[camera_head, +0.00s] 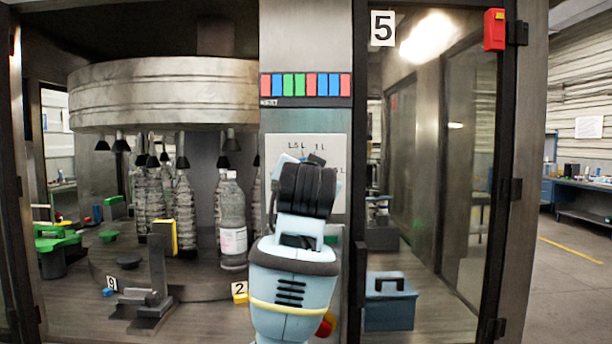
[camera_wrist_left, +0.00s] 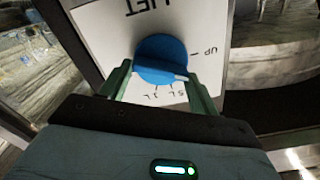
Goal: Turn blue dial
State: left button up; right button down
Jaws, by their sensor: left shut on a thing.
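The blue dial (camera_wrist_left: 161,56) sits on a white panel (camera_wrist_left: 98,28) with dark printed marks, seen upside down in the left wrist view. My left gripper (camera_wrist_left: 160,73) has its green fingers on either side of the dial, shut on it. The exact setting the dial points to is hard to tell. In the head view my left gripper (camera_head: 308,178) is in front of the white panel (camera_head: 338,148) on the grey column, hiding the dial. Labels like "1 L" show above it. My right gripper is in neither view.
A row of coloured tiles (camera_head: 305,85) is above the panel. A bottle (camera_head: 232,222) stands on the machine's deck to the left, near a yellow-topped bracket (camera_head: 158,270). A blue box (camera_head: 390,302) is to the right, beside a glass door (camera_head: 455,180).

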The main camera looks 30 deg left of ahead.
pick_arm(q)
jog(key=m, duration=1)
jog(key=shift+f+m, duration=0.25)
jog(key=shift+m, duration=0.05)
jog(key=shift+w+d+m, duration=0.1)
jog(key=shift+m, duration=0.2)
jog(key=o, duration=1)
jog(key=shift+c, duration=0.2)
jog(key=v, duration=0.8)
